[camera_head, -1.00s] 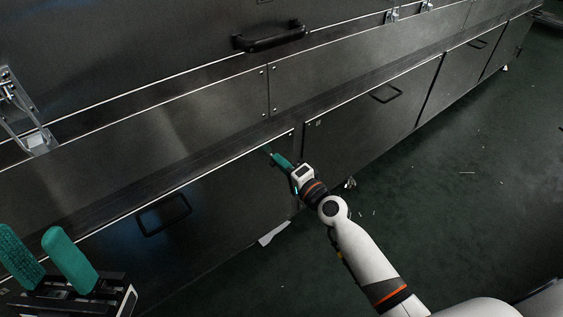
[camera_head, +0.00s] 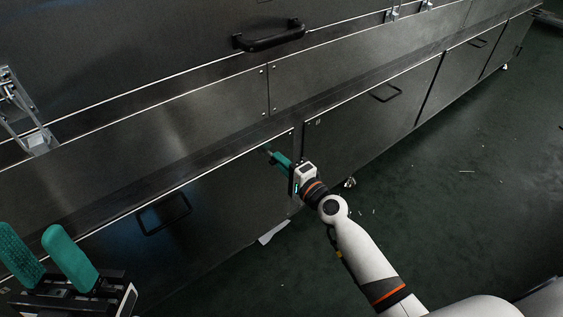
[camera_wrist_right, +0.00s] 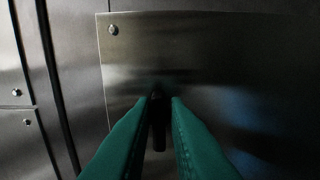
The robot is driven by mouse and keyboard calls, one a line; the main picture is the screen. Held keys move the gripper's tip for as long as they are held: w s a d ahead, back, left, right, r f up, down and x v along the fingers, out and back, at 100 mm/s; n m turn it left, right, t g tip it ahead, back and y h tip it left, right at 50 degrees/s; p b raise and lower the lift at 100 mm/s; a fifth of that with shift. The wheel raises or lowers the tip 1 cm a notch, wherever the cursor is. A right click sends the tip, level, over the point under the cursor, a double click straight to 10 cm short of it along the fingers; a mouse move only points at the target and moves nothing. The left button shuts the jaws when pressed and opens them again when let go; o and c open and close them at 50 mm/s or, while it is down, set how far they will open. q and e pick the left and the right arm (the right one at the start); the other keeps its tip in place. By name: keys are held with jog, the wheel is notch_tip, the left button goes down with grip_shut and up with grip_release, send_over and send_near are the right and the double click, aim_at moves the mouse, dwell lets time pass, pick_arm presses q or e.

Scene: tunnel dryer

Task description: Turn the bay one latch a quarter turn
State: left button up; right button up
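The latch is a small dark bar (camera_wrist_right: 159,132) on a metal door panel, seen in the right wrist view between my green fingers. My right gripper (camera_head: 273,155) is at the upper right corner of the lower left door (camera_head: 225,190). Its fingers (camera_wrist_right: 163,99) are close together on either side of the bar, apparently shut on it. In the head view the fingers and wrist mostly hide the latch. My left gripper (camera_head: 45,255) is open and empty at the lower left, away from the latch.
The lower left door has a black handle (camera_head: 165,214). Another door (camera_head: 365,115) adjoins on the right. A larger black handle (camera_head: 270,37) is on the panel above. The dark green floor (camera_head: 460,190) is open to the right, with scattered scraps.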

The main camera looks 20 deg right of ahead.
jog(key=shift+o, duration=1.3)
jog(key=b+v, duration=0.1)
jog(key=v, duration=1.1)
